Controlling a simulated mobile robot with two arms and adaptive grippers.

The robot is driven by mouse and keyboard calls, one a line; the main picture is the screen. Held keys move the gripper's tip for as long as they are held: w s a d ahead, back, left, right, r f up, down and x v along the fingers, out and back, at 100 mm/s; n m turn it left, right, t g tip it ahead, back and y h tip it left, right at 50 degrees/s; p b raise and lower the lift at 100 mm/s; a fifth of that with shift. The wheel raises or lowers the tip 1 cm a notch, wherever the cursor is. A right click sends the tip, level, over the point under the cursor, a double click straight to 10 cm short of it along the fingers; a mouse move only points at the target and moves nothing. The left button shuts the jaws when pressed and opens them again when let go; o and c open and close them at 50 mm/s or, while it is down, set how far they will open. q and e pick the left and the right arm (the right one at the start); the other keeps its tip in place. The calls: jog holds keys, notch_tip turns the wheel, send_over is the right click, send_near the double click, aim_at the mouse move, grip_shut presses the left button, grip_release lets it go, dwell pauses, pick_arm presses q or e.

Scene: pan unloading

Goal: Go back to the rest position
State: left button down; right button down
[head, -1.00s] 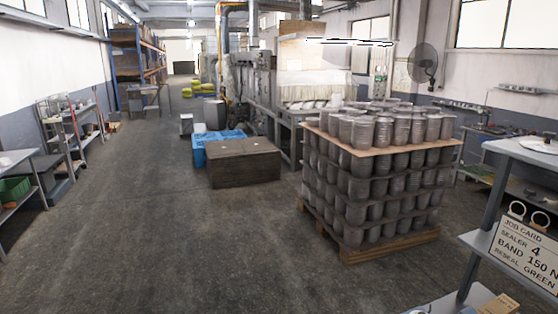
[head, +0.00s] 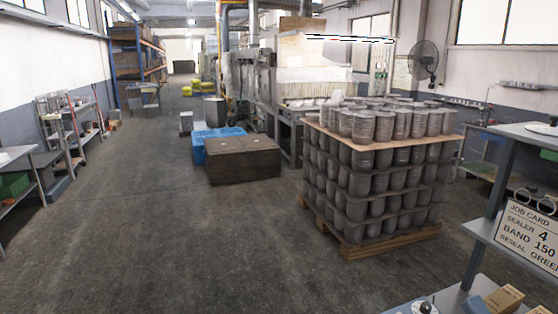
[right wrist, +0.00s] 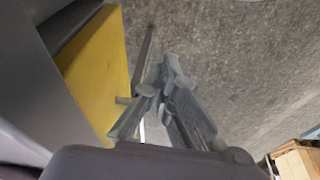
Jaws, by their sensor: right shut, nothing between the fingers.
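Neither gripper shows in the head view. My right gripper (right wrist: 170,68) is in the right wrist view, with its two grey fingers together at the tips and nothing between them. It hangs over the grey concrete floor, with a yellow panel (right wrist: 98,70) to its left in the picture. I cannot tell from this view how far the fingers are from the panel. A pallet stack of grey metal pans (head: 375,185) stands right of centre in the head view, in several layers with flat sheets between them. A wooden pallet (head: 390,243) is under it.
A shelf unit (head: 490,190) with a job card (head: 530,235) stands at near right, small boxes (head: 504,298) on its lower level. A dark crate (head: 243,160) and blue crates (head: 212,144) sit mid-floor. Benches (head: 20,185) line the left. The floor (head: 170,235) between is clear.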

jog(key=s+f+g+b, duration=0.1)
jog(key=s+f+b, duration=0.15)
jog(key=f, duration=0.85)
jog(key=s+f+b, duration=0.2)
jog(key=s+f, duration=0.2)
jog(key=f, duration=0.7)
jog(key=s+d+f+b, duration=0.3)
jog(key=s+f+b, duration=0.1)
jog(key=s+f, duration=0.9)
jog(key=shift+d+f+g+b, duration=0.15)
jog(key=shift+f+g+b, duration=0.2)
jog(key=shift+f, duration=0.25)
jog(key=shift+s, duration=0.1)
